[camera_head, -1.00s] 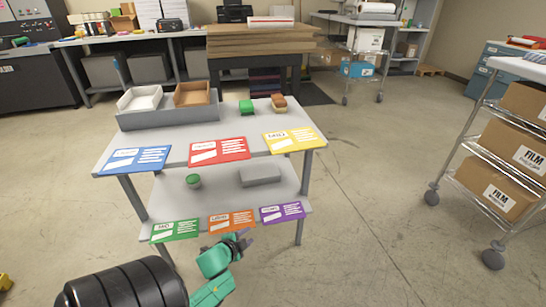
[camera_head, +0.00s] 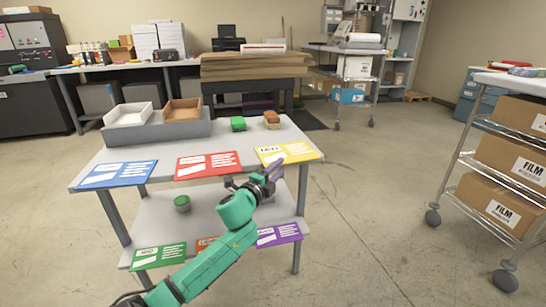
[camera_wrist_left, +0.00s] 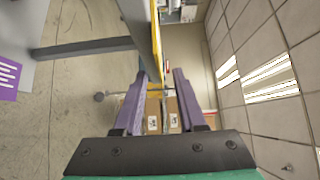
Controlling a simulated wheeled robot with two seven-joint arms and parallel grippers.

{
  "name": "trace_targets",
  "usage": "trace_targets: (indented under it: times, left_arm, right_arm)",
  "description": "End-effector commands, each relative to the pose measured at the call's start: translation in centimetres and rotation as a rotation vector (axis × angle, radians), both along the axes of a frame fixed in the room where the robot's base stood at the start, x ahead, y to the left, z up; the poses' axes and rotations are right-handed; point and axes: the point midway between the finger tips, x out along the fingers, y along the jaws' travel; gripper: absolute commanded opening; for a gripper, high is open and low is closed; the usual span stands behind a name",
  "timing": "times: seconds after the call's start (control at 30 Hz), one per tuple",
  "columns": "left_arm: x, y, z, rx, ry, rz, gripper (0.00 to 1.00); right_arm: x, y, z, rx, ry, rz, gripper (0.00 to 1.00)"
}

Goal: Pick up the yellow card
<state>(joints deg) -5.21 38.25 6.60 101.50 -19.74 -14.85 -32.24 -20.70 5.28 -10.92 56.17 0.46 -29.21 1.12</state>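The yellow card (camera_head: 284,152) lies at the right front corner of the cart's grey top shelf (camera_head: 235,142). My left gripper (camera_head: 277,170) is at the card's front edge, just below and in front of it. In the left wrist view, the card shows edge-on as a thin yellow strip (camera_wrist_left: 157,42) beside the shelf edge. The purple fingers of my left gripper (camera_wrist_left: 160,74) are open there, and the strip's near end lines up with the gap between them. I cannot tell whether they touch it. My right gripper is not in view.
A red card (camera_head: 208,164) and blue card (camera_head: 117,174) lie along the same shelf front. Green (camera_head: 158,256) and purple (camera_head: 278,235) cards lie on the lower shelf; my arm partly hides an orange one. A wire rack with film boxes (camera_head: 512,160) stands right.

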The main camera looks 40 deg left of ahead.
Motion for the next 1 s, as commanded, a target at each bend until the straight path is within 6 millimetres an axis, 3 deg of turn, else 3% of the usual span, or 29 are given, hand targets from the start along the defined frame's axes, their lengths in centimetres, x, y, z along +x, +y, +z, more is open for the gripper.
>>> trace_targets:
  times: [0.13, 0.37, 0.5, 1.0]
  left_arm:
    - [2.1, 0.4, 0.1, -0.002, -0.002, 0.001, 0.4]
    - [2.5, 0.4, 0.0, -0.001, 0.001, 0.0, 0.4]
    - [2.4, 0.4, 0.0, -0.001, 0.001, 0.0, 0.0]
    - [2.4, 0.4, -0.1, -0.002, 0.001, 0.0, 0.0]
  right_arm:
    - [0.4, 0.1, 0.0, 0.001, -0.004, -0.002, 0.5]
    - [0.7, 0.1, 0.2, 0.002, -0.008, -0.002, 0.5]
    - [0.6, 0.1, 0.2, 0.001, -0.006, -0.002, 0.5]
    - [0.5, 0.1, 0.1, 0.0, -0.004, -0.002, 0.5]
